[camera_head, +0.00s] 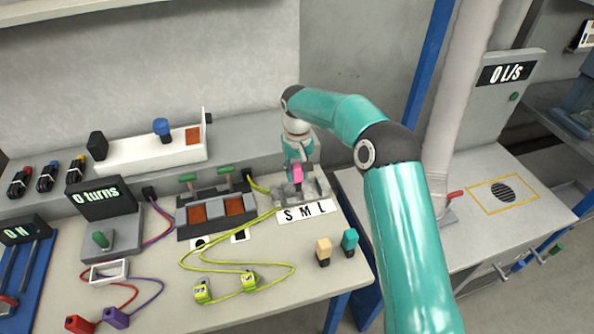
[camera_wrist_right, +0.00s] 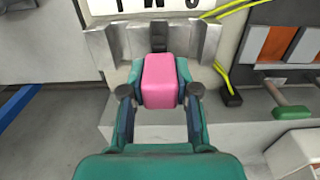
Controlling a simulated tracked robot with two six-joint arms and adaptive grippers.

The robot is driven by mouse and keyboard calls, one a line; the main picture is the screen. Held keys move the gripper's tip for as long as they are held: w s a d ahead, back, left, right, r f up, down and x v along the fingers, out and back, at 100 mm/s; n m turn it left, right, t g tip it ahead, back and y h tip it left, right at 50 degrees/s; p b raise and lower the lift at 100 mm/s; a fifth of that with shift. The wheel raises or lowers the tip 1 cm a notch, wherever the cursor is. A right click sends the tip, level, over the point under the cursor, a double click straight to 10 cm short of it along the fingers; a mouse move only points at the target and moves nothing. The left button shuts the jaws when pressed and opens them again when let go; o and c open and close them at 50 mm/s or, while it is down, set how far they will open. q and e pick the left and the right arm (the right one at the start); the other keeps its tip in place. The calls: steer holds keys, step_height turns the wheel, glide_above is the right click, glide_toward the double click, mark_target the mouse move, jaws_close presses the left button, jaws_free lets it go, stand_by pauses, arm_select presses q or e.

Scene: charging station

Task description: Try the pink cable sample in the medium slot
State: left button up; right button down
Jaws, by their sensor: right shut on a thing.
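The pink cable sample (camera_head: 297,173) is between the fingers of my right gripper (camera_head: 298,166), which is shut on it. The grey slot block (camera_head: 322,187), with a white S M L label (camera_head: 305,212) on its front, is right at the sample. In the right wrist view, the pink sample (camera_wrist_right: 159,80) sits between both fingertips of the right gripper (camera_wrist_right: 159,92). My left gripper is not in view.
A beige sample (camera_head: 323,250) and a teal sample (camera_head: 349,241) stand at the table's front right. Yellow cables (camera_head: 235,267) loop left of them. A box with two green levers (camera_head: 215,210) stands left of the slot block. My right arm covers the right side.

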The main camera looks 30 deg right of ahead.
mark_target(297, 179)
steer(key=shift+f+b, duration=1)
steer(key=shift+f, duration=0.65)
steer(key=c, duration=0.8)
jaws_free()
step_height(297, 179, up, 12)
